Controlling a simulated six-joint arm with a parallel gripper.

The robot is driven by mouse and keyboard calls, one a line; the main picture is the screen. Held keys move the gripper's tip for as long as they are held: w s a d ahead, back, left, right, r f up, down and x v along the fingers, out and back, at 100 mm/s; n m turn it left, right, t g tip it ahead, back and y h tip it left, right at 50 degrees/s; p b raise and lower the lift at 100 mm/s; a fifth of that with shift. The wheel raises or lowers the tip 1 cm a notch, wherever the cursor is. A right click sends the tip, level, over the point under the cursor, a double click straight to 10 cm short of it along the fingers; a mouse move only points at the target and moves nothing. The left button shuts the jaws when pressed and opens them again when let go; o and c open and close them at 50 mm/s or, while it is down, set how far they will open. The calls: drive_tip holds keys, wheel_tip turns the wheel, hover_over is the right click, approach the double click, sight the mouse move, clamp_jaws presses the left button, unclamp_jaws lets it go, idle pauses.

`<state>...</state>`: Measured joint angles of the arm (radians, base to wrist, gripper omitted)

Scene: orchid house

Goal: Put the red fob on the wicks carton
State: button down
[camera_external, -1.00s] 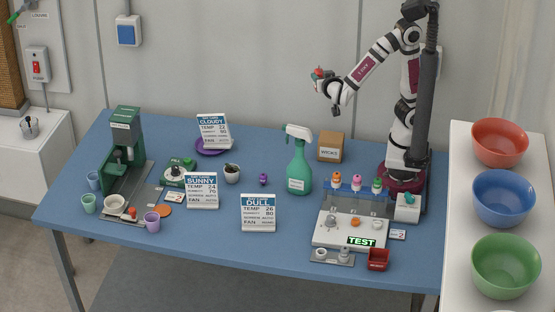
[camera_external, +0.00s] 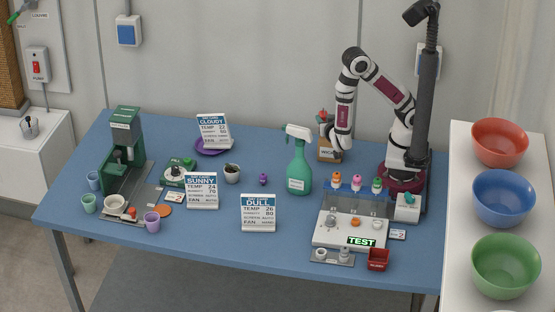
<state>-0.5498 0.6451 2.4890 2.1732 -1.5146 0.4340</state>
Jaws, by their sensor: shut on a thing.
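The wicks carton (camera_external: 327,155) is a brown box at the back of the blue table, right of the green spray bottle. My gripper (camera_external: 324,119) is over the carton's top, partly hidden by my own wrist and forearm. It is shut on the red fob (camera_external: 322,113), which shows as a small red patch at the gripper's tip. Whether the fob touches the carton's top cannot be told from this view.
The green spray bottle (camera_external: 298,165) stands close left of the carton. A test stand (camera_external: 352,230) with coloured-top bottles is in front of my arm. Weather cards, cups and a green machine (camera_external: 124,150) are at left. The table's centre front is mostly clear.

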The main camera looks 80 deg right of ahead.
drive_tip(key=shift+f, duration=0.9)
drive_tip(key=c, duration=0.5)
unclamp_jaws()
drive_tip(key=shift+f, duration=0.1)
drive_tip(key=v, duration=1.2)
drive_tip(key=shift+s, duration=0.1)
